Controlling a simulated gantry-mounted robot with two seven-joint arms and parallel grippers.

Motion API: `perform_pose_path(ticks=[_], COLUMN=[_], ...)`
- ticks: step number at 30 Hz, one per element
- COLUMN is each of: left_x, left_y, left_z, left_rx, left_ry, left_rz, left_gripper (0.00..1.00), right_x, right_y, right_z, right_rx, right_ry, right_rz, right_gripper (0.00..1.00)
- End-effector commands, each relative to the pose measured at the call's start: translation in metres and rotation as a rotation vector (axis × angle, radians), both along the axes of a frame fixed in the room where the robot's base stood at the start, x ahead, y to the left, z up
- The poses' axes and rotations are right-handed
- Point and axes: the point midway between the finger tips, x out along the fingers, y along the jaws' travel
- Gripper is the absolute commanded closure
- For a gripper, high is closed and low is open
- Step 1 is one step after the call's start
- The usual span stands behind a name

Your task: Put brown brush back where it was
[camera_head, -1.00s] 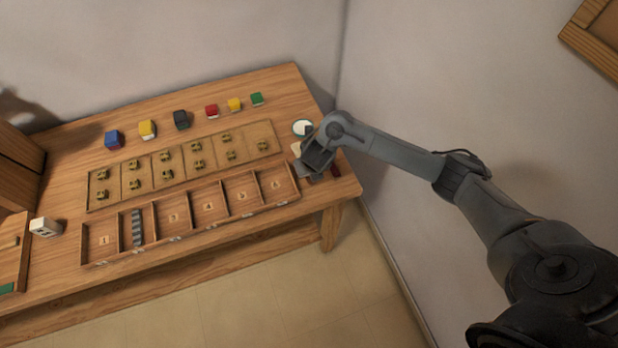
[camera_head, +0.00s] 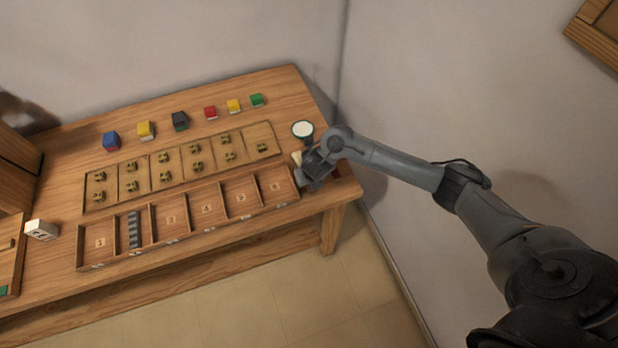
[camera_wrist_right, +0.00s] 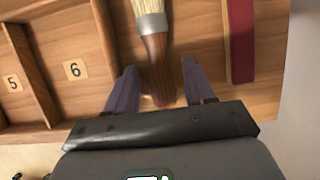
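The brown brush (camera_wrist_right: 157,62) shows in the right wrist view, with pale bristles, a metal ferrule and a brown handle. It appears to lie on the table's right end, beside the compartment marked 6. My right gripper (camera_wrist_right: 160,85) is open, its two fingers apart on either side of the handle, with gaps to it. In the head view my right gripper (camera_head: 310,180) is low over the table's right end and hides most of the brush; only a pale bit of bristles (camera_head: 297,158) shows. My left gripper is not in view.
A numbered compartment tray (camera_head: 187,239) runs along the table front, its right end close to the gripper. A dark red strip (camera_wrist_right: 241,42) lies right of the brush. A round white-topped object (camera_head: 303,129) stands behind. Several coloured blocks (camera_head: 180,121) line the back.

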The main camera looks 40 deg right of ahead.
Motion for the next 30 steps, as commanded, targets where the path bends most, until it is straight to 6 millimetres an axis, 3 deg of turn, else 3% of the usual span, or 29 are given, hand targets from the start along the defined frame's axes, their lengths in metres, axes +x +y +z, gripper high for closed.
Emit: perform_pose_path(ticks=[8,14,30], left_x=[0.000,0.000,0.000], left_y=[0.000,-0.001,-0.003], left_z=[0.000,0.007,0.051], left_rx=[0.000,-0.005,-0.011], left_ry=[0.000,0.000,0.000], left_rz=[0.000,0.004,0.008], left_gripper=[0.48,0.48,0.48], right_x=[0.000,-0.002,-0.032], right_y=[0.000,0.001,0.013], right_z=[0.000,0.012,0.100], right_rx=[0.000,0.000,-0.001], right_ry=[0.000,-0.001,-0.002], right_rz=[0.000,0.001,0.002], right_gripper=[0.44,0.44,0.44])
